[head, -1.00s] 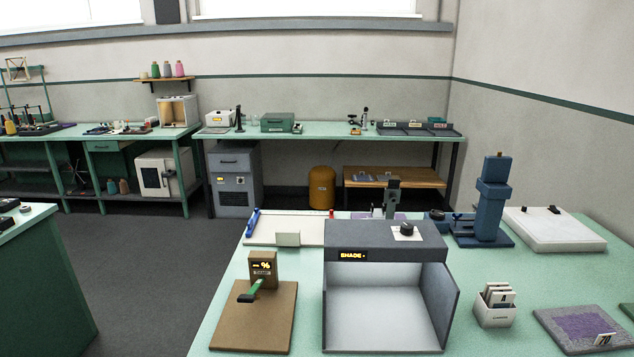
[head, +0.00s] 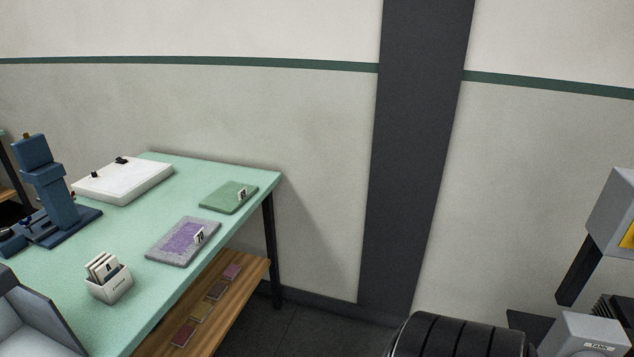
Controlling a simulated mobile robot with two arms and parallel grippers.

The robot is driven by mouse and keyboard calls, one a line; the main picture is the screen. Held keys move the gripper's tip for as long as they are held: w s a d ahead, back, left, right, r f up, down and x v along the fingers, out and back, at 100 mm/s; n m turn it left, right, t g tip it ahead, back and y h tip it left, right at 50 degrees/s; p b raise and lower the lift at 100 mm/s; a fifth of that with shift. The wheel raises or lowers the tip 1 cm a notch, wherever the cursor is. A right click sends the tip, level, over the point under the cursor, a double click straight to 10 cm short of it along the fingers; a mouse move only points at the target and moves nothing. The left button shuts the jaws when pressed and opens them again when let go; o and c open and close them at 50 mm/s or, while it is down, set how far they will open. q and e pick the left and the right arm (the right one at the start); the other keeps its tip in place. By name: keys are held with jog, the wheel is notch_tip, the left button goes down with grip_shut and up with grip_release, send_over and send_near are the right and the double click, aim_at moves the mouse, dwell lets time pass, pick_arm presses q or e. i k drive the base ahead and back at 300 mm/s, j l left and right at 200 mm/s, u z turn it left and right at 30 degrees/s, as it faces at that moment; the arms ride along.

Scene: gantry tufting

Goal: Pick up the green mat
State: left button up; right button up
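The green mat (head: 222,199) lies flat near the far right corner of the mint-green table (head: 150,319). A small white number card (head: 242,195) stands at its right side. Neither of my grippers shows in the head view.
A grey mat with a purple patch (head: 168,250) lies in front of the green mat, with a white card on it. A white card box (head: 110,284), a white slab (head: 122,181) and a blue press (head: 52,190) share the table. A wooden shelf (head: 232,293) sits below. Grey machinery (head: 584,334) stands at right.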

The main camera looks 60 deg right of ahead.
aim_at(227, 198)
jog(key=z, duration=1.3)
jog(key=i+l+u, duration=0.25)
jog(key=i, duration=0.25)
